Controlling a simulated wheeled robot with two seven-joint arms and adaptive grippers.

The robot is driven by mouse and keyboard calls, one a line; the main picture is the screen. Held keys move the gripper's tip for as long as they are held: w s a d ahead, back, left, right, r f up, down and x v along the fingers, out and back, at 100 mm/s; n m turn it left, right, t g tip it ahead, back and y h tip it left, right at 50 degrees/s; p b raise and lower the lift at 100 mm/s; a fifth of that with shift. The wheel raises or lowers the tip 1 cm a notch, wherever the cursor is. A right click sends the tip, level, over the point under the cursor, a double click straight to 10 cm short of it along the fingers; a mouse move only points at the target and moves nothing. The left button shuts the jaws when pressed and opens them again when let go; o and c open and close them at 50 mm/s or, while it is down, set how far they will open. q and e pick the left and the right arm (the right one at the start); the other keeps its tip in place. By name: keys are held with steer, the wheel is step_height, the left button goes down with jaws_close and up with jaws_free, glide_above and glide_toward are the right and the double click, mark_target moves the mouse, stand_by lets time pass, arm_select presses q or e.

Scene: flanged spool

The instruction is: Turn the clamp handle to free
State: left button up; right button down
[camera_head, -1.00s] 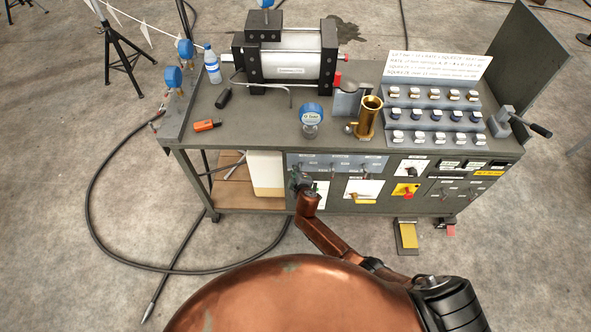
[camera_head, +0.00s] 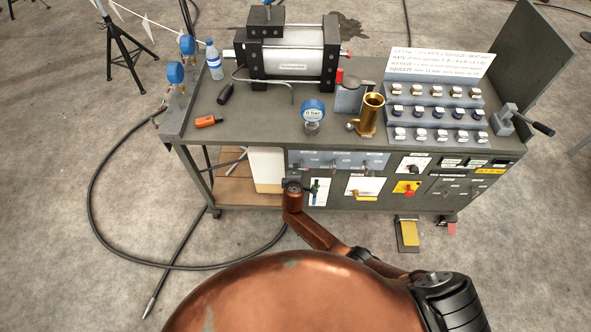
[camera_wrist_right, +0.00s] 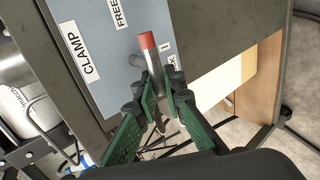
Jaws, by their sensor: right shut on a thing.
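The clamp handle (camera_wrist_right: 149,52) is a grey metal rod with a red tip, in the right wrist view. It stands out from a blue-grey panel (camera_wrist_right: 105,92) near a CLAMP label (camera_wrist_right: 82,50) and a FREE label (camera_wrist_right: 119,12). Another label beside the rod is partly covered. My right gripper (camera_wrist_right: 164,84) has green fingers, shut on the rod below its red tip. In the head view my right gripper (camera_head: 293,184) is at the left end of the bench's front panel, and my wrist hides the handle there. My left gripper is not in view.
The bench top (camera_head: 250,125) carries a motor-like cylinder (camera_head: 292,66), a gauge (camera_head: 313,112), a brass cup (camera_head: 370,114) and rows of knobs (camera_head: 435,115). More levers (camera_head: 362,163) sit on the front panel right of my gripper. A hose (camera_head: 92,190) lies on the floor.

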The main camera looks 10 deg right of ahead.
steer(key=c, duration=2)
jaws_free()
steer(key=v, duration=1.2)
